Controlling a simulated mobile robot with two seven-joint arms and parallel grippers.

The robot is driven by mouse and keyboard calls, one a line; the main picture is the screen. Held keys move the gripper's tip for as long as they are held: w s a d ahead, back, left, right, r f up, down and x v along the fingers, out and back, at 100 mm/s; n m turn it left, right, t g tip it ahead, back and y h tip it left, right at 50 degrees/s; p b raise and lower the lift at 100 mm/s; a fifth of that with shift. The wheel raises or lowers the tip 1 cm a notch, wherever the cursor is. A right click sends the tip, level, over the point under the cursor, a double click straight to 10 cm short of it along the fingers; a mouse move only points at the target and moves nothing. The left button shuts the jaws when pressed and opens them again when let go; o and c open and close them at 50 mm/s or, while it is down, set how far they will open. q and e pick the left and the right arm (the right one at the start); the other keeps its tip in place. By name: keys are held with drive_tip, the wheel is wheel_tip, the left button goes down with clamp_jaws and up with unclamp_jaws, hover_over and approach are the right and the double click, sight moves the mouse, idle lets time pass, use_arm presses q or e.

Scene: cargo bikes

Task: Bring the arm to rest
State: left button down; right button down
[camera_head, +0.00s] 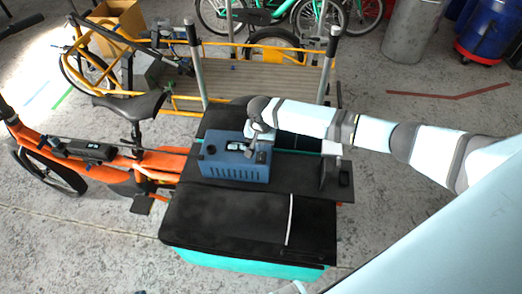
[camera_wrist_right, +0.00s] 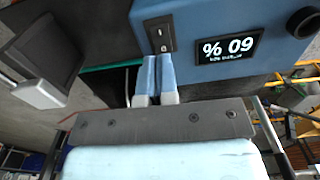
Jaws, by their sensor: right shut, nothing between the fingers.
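My right gripper (camera_head: 260,140) is at the blue box (camera_head: 222,166), which sits on the black deck of the orange cargo bike (camera_head: 165,165). In the right wrist view, its two fingers (camera_wrist_right: 156,62) are shut together with nothing between them. Their tips are at or just short of a small grey switch plate (camera_wrist_right: 160,33) on the box; contact is unclear. My left gripper is not in view.
A grey bracket-like part (camera_head: 331,170) stands on the deck right of the box. A yellow cargo bike (camera_head: 265,82) with upright posts is behind. Blue drums (camera_head: 488,30) and a grey bin (camera_head: 408,35) stand at the back right. Open floor lies at the front left.

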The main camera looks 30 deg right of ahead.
drive_tip(key=shift+r+p, duration=0.5)
drive_tip(key=shift+r, duration=0.2)
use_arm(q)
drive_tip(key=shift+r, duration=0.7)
use_arm(e)
drive_tip(key=shift+f, duration=0.1)
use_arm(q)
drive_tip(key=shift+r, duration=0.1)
